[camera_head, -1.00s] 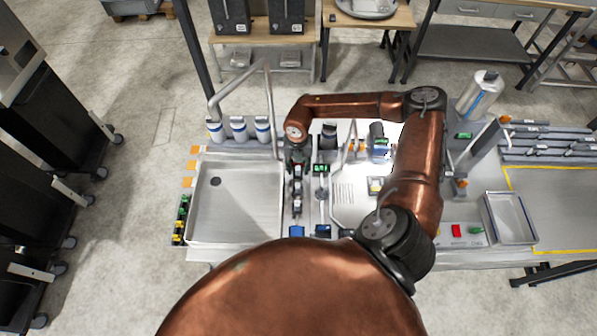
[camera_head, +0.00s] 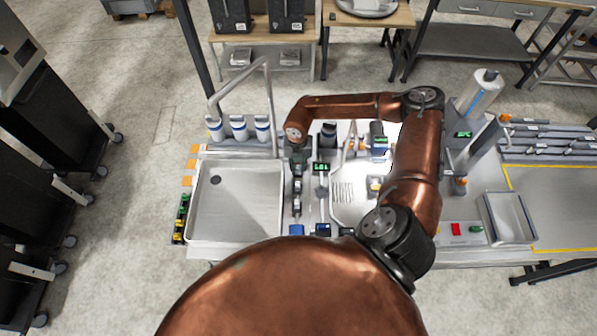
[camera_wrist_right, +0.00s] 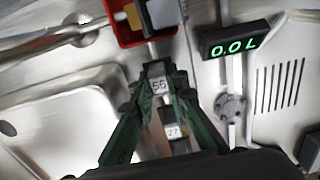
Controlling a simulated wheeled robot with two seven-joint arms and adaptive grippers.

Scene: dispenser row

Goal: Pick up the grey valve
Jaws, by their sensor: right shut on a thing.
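My right gripper (camera_wrist_right: 158,84) is shut in the right wrist view. Its green fingers close on a small grey piece (camera_wrist_right: 158,70), which looks like the grey valve; the fingers hide much of it. In the head view the right gripper (camera_head: 297,182) points down over the narrow strip just right of the large sink basin. The valve is too small and covered there to make out clearly. My left gripper is not in view.
The steel sink basin (camera_head: 235,210) lies left of the gripper, with a tall bent tap behind. A green-lit display (camera_wrist_right: 235,42) and a red container (camera_wrist_right: 119,38) are close to the fingers. A shallow steel tray (camera_head: 508,218) stands at the right. Several white dispensers line the back.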

